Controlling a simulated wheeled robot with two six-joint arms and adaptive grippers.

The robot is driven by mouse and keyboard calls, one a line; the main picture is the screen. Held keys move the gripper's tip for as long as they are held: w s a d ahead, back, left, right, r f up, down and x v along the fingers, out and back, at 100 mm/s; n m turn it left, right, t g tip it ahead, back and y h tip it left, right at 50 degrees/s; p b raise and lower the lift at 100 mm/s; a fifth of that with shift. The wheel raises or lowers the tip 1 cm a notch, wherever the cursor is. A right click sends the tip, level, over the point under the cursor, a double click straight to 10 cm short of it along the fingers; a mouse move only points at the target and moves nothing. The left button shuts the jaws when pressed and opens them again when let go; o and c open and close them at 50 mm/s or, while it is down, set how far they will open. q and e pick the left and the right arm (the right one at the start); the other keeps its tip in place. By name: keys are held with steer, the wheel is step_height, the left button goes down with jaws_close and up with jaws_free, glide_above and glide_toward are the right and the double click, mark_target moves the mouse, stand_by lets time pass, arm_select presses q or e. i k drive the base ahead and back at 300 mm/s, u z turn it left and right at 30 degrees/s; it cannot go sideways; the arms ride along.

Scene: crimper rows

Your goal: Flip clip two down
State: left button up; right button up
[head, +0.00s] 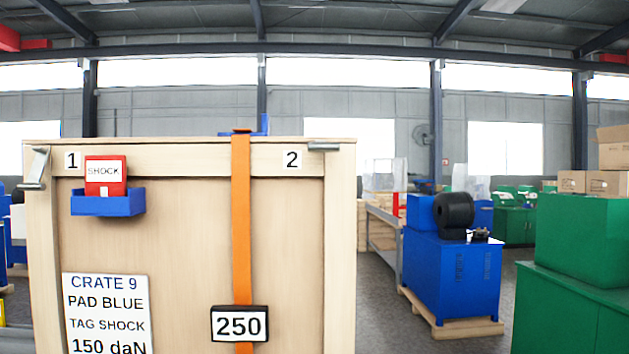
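Clip two (323,146) is a small grey metal piece at the top right edge of the wooden crate (190,220), just right of the label "2" (292,159). It shows as a short flat bar along the edge and does not hang down the front face. Clip one (35,168), at the top left corner by the label "1" (72,160), is a grey metal piece that hangs down over the front with its lower end sticking out. Neither of my grippers is in view.
An orange strap (241,200) runs over a blue pad (259,128) and down to a black display reading 250 (239,324). A blue holder (108,203) holds a red SHOCK tag (105,176). A sign (106,313) reads "150 daN". Blue and green machines stand at right.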

mark_target(320, 145)
steer(key=u, duration=0.6)
steer(key=k, duration=0.65)
steer(key=u, duration=0.65)
steer(key=i, duration=1.1)
steer(key=z, duration=0.55)
